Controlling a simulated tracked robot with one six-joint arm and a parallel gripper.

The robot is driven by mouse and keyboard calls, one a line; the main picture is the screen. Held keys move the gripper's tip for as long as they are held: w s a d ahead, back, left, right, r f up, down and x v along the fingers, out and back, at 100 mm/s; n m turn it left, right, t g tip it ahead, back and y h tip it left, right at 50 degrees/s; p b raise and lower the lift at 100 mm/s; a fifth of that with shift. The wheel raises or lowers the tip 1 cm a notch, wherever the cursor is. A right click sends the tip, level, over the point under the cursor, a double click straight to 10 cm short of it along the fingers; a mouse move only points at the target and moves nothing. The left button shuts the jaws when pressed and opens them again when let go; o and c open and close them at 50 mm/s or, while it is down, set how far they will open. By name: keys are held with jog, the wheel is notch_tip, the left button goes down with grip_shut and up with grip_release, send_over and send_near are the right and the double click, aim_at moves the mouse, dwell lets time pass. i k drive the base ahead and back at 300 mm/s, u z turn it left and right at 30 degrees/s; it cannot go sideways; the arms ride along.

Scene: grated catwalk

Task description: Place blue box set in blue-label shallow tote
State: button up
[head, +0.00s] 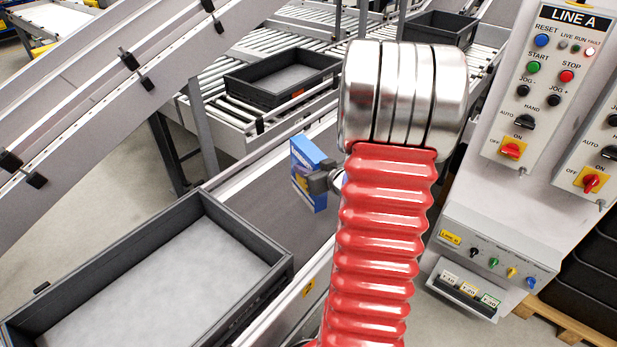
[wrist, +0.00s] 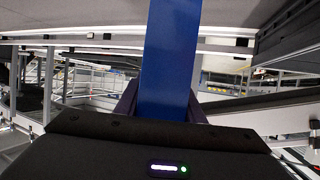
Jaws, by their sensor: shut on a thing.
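The blue box (head: 306,165) is held upright over the dark conveyor belt in the middle of the head view, with a printed picture on its left face. My gripper (head: 321,182) is shut on its right side, partly hidden behind my red arm. In the wrist view the blue box (wrist: 170,65) stands as a tall strip between the two fingers. A large shallow dark tote (head: 268,290) with a pale grey floor is at the lower left, apart from the box. No blue label shows on it. I cannot tell whether the box touches the belt.
A dark tote (head: 243,92) with an orange mark sits on the rollers behind, and another dark tote (head: 409,32) is farther back. The LINE A control panel (head: 545,95) stands close on the right. A sloping metal rail (head: 100,85) crosses the upper left. The belt (head: 262,205) left of the box is clear.

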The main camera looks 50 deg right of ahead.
aim_at(159, 325)
jog(key=k, duration=1.5)
